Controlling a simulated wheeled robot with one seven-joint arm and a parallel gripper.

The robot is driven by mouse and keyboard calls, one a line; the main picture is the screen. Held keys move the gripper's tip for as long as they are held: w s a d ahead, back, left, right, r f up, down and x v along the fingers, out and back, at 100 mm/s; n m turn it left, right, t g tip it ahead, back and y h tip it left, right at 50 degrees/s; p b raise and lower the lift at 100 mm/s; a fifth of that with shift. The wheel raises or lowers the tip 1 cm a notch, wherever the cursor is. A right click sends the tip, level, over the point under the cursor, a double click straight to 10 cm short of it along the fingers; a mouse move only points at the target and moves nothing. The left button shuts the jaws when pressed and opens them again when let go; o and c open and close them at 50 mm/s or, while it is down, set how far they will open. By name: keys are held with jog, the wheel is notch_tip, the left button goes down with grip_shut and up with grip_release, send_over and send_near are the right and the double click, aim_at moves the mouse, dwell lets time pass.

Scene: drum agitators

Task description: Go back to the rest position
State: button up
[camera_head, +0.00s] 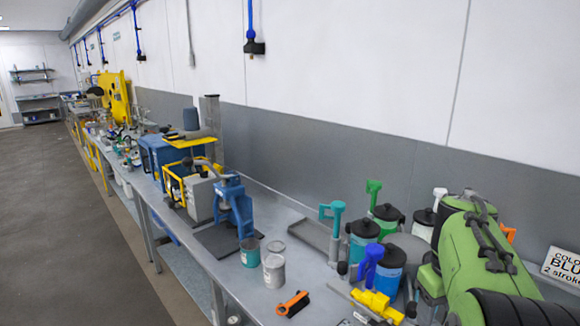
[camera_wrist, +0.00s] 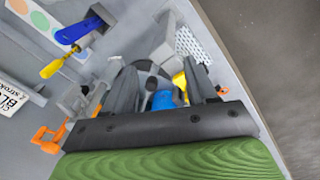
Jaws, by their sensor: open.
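My gripper (camera_wrist: 160,82) shows in the wrist view with its two dark fingers spread apart. Nothing is clearly held between them. A blue object (camera_wrist: 161,100) and a yellow one (camera_wrist: 180,84) show in the gap; I cannot tell how far beyond the fingers they are. In the head view my green and black arm fills the lower right, over the near end of the bench (camera_head: 262,190). The fingers cannot be made out there.
Several dark-lidded jars stand near my arm, including a teal one (camera_head: 360,240) and a blue one (camera_head: 388,272). A yellow tool (camera_head: 378,303) and an orange-handled brush (camera_head: 293,303) lie in front. A blue press (camera_head: 231,205) stands further left. The floor (camera_head: 60,200) at left is clear.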

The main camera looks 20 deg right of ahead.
jog(key=s+a+f+t+b, duration=0.1)
jog(key=s+a+f+b, duration=0.1)
jog(key=a, duration=0.6)
jog(key=s+a+f+n+t+b, duration=0.1)
jog(key=s+a+f+t+b, duration=0.1)
jog(key=a, duration=0.7)
jog(key=s+a+f+t+y+b, duration=0.1)
jog(key=s+a+f+t, duration=0.1)
jog(key=a, duration=0.6)
jog(key=s+f, duration=0.1)
jog(key=s, duration=0.1)
jog(key=shift+s+a+f+n+b, duration=0.2)
jog(key=shift+s+f+n+b, duration=0.1)
jog(key=shift+f+b, duration=0.1)
